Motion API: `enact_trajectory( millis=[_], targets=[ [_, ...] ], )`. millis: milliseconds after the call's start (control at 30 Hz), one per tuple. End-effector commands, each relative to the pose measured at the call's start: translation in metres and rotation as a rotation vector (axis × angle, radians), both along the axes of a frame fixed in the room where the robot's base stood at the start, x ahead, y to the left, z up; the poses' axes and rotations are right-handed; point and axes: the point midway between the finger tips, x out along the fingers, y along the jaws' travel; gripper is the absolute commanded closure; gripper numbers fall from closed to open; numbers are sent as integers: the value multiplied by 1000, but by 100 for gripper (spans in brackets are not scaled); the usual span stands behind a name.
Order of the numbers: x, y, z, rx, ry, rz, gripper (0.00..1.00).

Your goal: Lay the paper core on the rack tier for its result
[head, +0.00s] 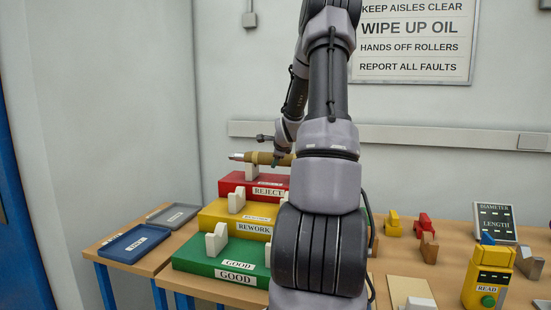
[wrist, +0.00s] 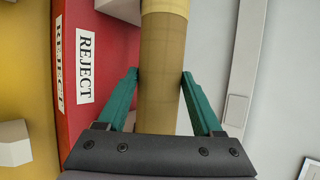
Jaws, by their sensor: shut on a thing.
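The paper core (head: 262,158) is a tan tube with a pale metal tip at its left end. It lies level over the red REJECT tier (head: 226,185), at the top back of the stepped rack. A white support block (head: 252,171) stands directly under it; I cannot tell whether they touch. In the wrist view my gripper (wrist: 160,74) has its teal fingers on both sides of the core (wrist: 160,100), shut on it. The red tier (wrist: 110,45) lies beyond. My arm hides the core's right end in the head view.
The yellow REWORK tier (head: 208,217) and green GOOD tier (head: 195,256) step down in front, with white blocks. Blue (head: 132,243) and grey (head: 172,215) trays lie left. A diameter and length board (head: 495,222) and yellow READ device (head: 487,277) stand right. A wall is close behind.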

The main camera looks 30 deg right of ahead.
Motion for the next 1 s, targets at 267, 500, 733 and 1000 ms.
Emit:
enact_trajectory(
  millis=[267, 500, 733, 1000],
  targets=[
    [1, 0, -2, -4, -3, 2, 100],
    [1, 0, -3, -2, -2, 1, 0],
    [-6, 1, 0, 1, 1, -1, 0],
    [-42, 12, 29, -3, -2, -3, 0]
  ],
)
